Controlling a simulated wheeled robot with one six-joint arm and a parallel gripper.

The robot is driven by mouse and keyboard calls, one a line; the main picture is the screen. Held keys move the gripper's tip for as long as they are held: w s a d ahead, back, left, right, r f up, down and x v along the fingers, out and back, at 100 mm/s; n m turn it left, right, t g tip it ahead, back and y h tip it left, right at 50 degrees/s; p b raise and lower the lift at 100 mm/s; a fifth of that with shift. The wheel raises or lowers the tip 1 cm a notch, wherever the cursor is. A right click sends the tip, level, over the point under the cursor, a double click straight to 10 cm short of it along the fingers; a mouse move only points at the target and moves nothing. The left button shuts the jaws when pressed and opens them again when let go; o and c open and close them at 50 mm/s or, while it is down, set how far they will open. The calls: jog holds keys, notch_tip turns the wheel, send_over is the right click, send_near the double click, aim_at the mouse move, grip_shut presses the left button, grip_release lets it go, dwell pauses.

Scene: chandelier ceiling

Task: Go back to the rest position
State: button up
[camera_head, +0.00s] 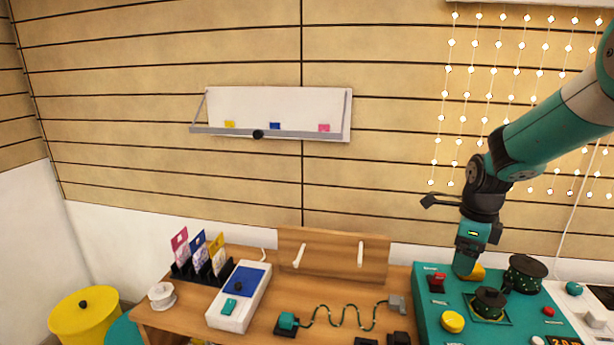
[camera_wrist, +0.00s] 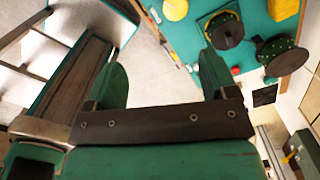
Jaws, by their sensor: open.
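My gripper (camera_head: 466,268) hangs from my teal and black arm at the right of the head view, pointing down in front of the teal panel (camera_head: 428,318). In the wrist view my gripper (camera_wrist: 162,72) shows two green fingers spread wide apart. Nothing is between them but pale floor beyond. The panel also shows at the top right of the wrist view (camera_wrist: 262,65), apart from the fingers. In the head view the gripper partly covers a yellow piece (camera_head: 478,273) on the panel; I cannot tell the gap from that view alone.
Left on the wooden table (camera_head: 165,320) are a white box with a blue screen (camera_head: 240,295) and a card rack (camera_head: 203,265). A wall shelf (camera_head: 275,110) hangs above.

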jog(key=s+a+r+n+y+p, duration=0.2)
jog(key=s+a+r+n, duration=0.9)
jog(key=a+n, duration=0.4)
jog(key=s+a+r+n+y+p, duration=0.1)
jog(key=s+a+r+n, duration=0.1)
jog(key=s+n, duration=0.6)
jog(key=s+a+r+n+p, duration=0.1)
jog(key=s+a+r+n, duration=0.2)
jog(key=s+n, duration=0.5)
jog(key=shift+s+a+n+y, duration=0.25)
jog(key=shift+a+n+y, duration=0.15)
jog(key=shift+a+n, duration=0.4)
jog(key=shift+d, duration=0.2)
